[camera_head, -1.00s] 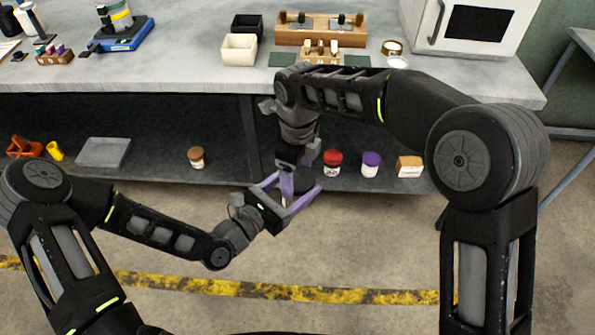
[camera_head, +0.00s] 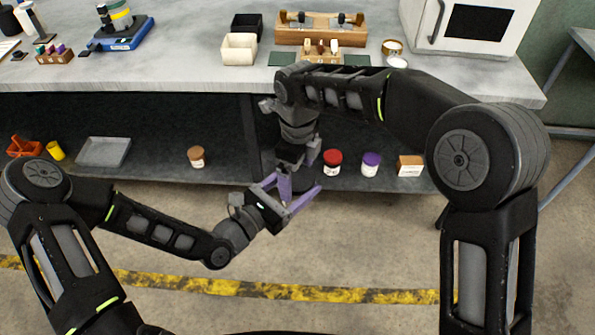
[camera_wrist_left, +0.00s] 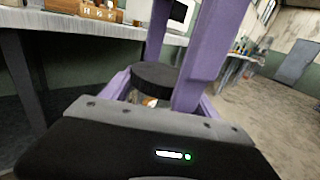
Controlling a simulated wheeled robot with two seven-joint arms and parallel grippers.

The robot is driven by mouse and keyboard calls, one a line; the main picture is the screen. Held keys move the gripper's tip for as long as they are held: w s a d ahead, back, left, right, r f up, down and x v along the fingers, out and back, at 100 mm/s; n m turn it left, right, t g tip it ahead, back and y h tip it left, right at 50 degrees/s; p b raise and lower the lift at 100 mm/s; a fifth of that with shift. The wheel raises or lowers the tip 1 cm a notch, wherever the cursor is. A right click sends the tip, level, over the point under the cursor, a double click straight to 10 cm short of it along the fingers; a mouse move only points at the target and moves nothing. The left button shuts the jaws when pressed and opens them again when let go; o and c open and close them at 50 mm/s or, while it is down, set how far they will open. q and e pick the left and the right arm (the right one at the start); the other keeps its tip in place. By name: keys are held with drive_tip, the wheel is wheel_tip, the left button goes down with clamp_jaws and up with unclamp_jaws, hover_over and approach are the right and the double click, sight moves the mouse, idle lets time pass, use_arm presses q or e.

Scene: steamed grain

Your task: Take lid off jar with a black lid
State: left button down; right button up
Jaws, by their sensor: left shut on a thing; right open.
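The jar with the black lid (camera_wrist_left: 155,77) is close in front of my left gripper in the left wrist view. A small part of its orange and white body (camera_wrist_left: 148,100) shows under the lid. My left gripper (camera_head: 291,195) is shut on this jar, just in front of the lower shelf. My right gripper (camera_head: 286,183) is open and reaches down from above, with its purple fingers overlapping the left ones. Purple fingers cover part of the jar and lid in the wrist view. The lid looks seated on the jar. In the head view, the jar is hidden by the grippers.
The worktop edge (camera_head: 140,86) runs above. The floor in front is clear.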

drive_tip(key=shift+r, duration=2.25)
use_arm(q)
drive_tip(key=shift+a, duration=0.1)
